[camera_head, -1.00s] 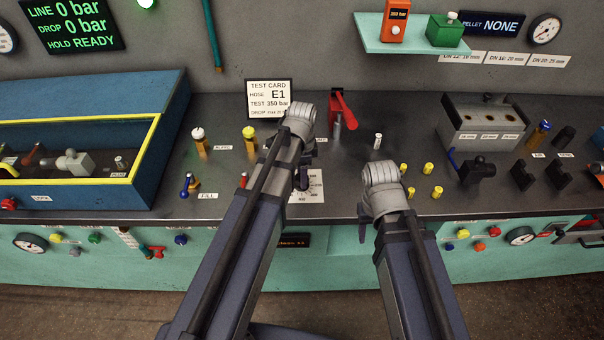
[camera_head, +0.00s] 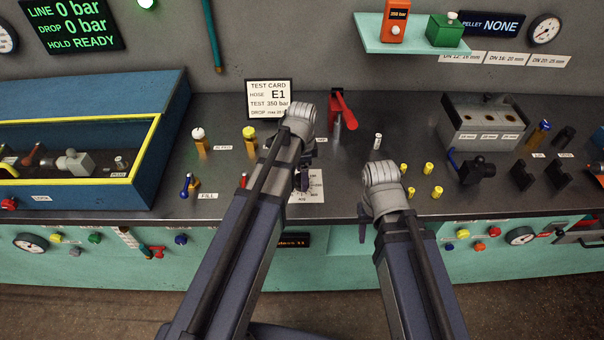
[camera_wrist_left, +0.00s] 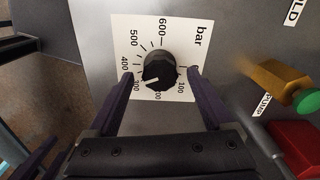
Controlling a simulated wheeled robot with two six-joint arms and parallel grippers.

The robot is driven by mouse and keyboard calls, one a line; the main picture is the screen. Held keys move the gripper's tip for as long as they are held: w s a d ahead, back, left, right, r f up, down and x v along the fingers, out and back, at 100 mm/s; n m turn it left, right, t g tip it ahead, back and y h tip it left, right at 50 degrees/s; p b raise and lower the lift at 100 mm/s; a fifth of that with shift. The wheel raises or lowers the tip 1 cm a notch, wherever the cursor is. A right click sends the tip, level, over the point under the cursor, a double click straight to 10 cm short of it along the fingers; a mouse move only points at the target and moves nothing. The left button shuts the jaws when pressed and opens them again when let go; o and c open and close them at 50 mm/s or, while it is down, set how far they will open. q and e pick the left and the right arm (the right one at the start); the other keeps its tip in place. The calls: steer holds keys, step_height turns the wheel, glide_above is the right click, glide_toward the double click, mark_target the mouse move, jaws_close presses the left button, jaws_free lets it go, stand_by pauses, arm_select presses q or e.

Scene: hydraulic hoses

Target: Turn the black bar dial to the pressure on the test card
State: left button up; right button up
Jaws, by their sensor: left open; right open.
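The black bar dial (camera_wrist_left: 158,67) is a round knob on a white scale plate (camera_wrist_left: 122,30) marked in bar up to 600. Its white mark points to the lower left, near the 300 figure. My left gripper (camera_wrist_left: 160,88) is open, with one dark finger on each side of the dial; I cannot tell whether they touch it. In the head view my left arm hides the dial, and part of the scale plate (camera_head: 316,187) shows. The test card (camera_head: 268,98) reads hose E1, test 350 bar. My right gripper (camera_head: 363,222) is open and empty at the bench's front edge.
A red-handled lever (camera_head: 342,108) stands behind the dial area. Yellow-capped fittings (camera_head: 428,168) stand right of it. A blue tray with a yellow rim (camera_head: 150,140) is at the left. The wrist view shows a yellow valve with a green end (camera_wrist_left: 275,82) beside the plate.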

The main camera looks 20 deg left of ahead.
arm_select(q)
steer(key=shift+r+p, duration=3.85)
steer(key=shift+r, duration=0.05)
steer(key=s+d+n+y, duration=0.1)
steer(key=s+d+n, duration=0.8)
steer(key=s, duration=0.5)
steer(key=shift+s+d, duration=0.4)
steer(key=shift+d, duration=0.3)
steer(key=shift+c, duration=0.2)
